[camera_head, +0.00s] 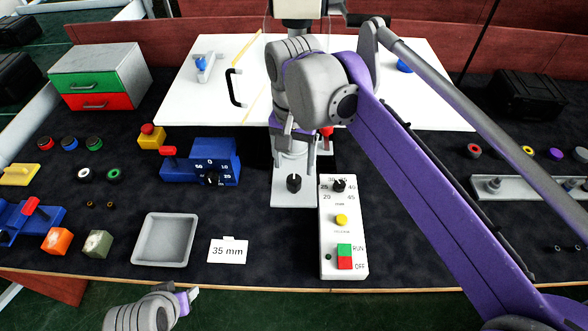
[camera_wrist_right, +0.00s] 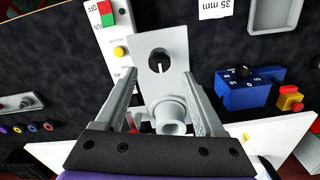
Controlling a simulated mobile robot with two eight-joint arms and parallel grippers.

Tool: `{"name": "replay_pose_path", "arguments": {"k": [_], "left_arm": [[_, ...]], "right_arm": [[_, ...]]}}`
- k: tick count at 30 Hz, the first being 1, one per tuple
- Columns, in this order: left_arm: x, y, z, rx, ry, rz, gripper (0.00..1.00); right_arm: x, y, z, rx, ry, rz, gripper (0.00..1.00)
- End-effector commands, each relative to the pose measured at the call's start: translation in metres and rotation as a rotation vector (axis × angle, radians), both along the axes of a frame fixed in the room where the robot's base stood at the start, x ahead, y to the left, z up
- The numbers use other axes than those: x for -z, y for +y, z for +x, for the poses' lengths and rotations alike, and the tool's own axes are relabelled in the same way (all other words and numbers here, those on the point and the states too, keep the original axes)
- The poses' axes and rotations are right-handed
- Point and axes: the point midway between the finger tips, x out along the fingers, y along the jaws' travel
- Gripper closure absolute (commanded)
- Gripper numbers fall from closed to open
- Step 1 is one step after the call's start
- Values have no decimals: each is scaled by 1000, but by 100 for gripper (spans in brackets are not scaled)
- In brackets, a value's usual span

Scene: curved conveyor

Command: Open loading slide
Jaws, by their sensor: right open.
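A light grey plate (camera_head: 292,198) with an upright black knob (camera_head: 294,183) lies in front of the grey machine in the middle of the table. I cannot tell for certain that it is the loading slide. My right gripper (camera_head: 293,165) is open and points down over the plate, just behind the knob in the head view. In the right wrist view, the knob (camera_wrist_right: 159,61) shows between the open fingertips (camera_wrist_right: 160,73), with nothing held. A grey round cylinder (camera_wrist_right: 167,117) lies between the fingers on the plate.
A white control box (camera_head: 343,262) with a dial, yellow button and RUN/OFF switches stands right beside the plate. A blue dial unit (camera_head: 226,150) is to the left. A grey tray (camera_head: 163,238) and a 35 mm card (camera_head: 228,251) lie front left. A white panel (camera_head: 190,110) lies behind.

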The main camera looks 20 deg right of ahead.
Motion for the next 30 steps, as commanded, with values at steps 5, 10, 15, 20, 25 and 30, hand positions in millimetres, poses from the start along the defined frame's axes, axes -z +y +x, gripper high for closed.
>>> {"name": "replay_pose_path", "arguments": {"k": [5, 10, 15, 20, 25, 30], "left_arm": [[-5, 0, 1, 0, -2, 0, 50], [-8, 0, 2, 0, -3, 0, 50], [-8, 0, 2, 0, -4, 0, 50], [-8, 0, 2, 0, -4, 0, 50], [-8, 0, 2, 0, -4, 0, 50], [-8, 0, 2, 0, -4, 0, 50]], "right_arm": [[-37, 0, 0, 0, 0, 0, 29], [-57, 0, 0, 0, 0, 0, 29], [-63, 0, 0, 0, 0, 0, 29], [-63, 0, 0, 0, 0, 0, 29], [-62, 0, 0, 0, 0, 0, 29], [-62, 0, 0, 0, 0, 0, 29]]}}
